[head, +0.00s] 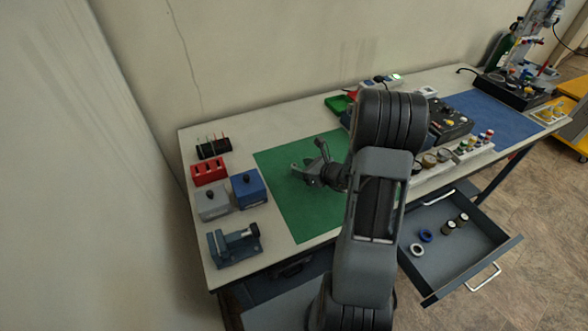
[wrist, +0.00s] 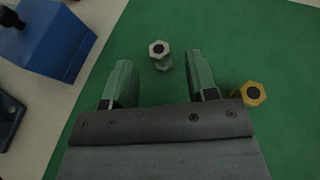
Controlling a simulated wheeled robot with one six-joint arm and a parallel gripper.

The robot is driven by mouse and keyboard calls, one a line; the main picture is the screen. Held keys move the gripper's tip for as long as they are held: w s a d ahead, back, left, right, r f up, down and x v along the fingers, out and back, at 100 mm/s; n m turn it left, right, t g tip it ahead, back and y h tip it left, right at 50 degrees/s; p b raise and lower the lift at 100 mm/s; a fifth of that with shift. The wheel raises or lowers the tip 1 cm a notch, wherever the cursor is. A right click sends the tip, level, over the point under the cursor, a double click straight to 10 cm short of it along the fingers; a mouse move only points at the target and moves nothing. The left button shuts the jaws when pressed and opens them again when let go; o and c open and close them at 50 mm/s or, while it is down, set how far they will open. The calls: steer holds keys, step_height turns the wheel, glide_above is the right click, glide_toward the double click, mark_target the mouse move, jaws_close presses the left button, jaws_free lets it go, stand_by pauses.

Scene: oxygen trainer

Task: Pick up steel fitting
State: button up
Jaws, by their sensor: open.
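The steel fitting (wrist: 160,55) stands on the green mat (wrist: 240,40) in the wrist view, a silvery hex piece with a dark hole in its top. My gripper (wrist: 157,75) is open, with one finger to the left and one to the right below the fitting in the picture. In the head view my gripper (head: 307,163) is over the green mat (head: 290,215); I cannot make out the fitting there.
A yellow hex fitting (wrist: 255,93) is close to the right of my right finger. A blue box (wrist: 52,40) stands at the left, also in the head view (head: 248,188). A grey vise (head: 235,243) is at the front left. An open drawer (head: 460,275) holds rings and small cylinders.

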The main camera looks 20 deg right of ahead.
mark_target(295, 165)
steer(key=shift+p+x, duration=0.65)
steer(key=shift+x, duration=2.35)
steer(key=shift+c, duration=0.2)
steer(key=shift+r, duration=0.1)
jaws_close()
